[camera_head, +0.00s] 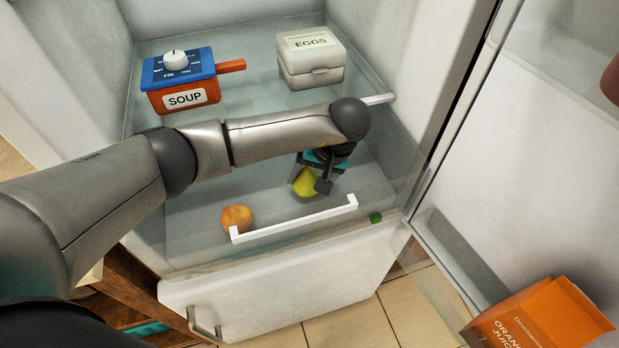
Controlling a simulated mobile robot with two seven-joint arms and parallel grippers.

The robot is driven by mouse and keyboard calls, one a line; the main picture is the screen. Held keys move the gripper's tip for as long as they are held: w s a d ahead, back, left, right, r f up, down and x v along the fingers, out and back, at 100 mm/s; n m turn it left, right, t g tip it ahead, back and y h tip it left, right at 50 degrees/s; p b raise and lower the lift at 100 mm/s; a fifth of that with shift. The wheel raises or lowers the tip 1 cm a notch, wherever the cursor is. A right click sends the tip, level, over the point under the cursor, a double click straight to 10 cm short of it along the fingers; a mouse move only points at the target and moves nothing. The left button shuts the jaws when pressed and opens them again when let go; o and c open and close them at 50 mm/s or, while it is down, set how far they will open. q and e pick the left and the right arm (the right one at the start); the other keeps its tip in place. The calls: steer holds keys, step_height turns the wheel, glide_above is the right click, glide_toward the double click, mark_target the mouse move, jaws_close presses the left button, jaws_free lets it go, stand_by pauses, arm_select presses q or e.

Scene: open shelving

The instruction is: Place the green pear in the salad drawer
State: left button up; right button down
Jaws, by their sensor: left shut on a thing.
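The green pear (305,183), yellow-green in colour, is between the fingers of my left gripper (318,180), which is shut on it. My left arm comes in from the left and reaches across the fridge, hiding part of the shelf edge and drawer. The salad drawer is clear, with a white handle (295,219) on its front. The gripper and pear are just behind the handle, over or within the drawer; their exact height is hard to tell. My right gripper is not in view.
An orange round fruit (236,218) is in the drawer at left, and a small green item (375,217) shows at right. On the shelf above are a soup container (184,82) and an egg box (311,58). The open door at right holds an orange juice carton (540,318).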

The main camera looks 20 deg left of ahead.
mark_target(313, 174)
arm_select(q)
steer(key=shift+f, duration=0.15)
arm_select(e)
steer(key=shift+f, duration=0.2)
arm_select(q)
steer(key=o, duration=1.3)
steer(key=shift+o, duration=0.5)
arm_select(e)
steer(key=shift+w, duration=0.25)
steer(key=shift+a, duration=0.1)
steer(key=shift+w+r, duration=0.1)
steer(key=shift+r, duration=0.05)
arm_select(q)
steer(key=shift+r, duration=0.4)
steer(key=p+v, duration=0.1)
steer(key=v, duration=0.4)
steer(key=shift+d+r, duration=0.1)
steer(key=shift+r, duration=0.05)
steer(key=p+v, duration=0.1)
steer(key=v, duration=0.5)
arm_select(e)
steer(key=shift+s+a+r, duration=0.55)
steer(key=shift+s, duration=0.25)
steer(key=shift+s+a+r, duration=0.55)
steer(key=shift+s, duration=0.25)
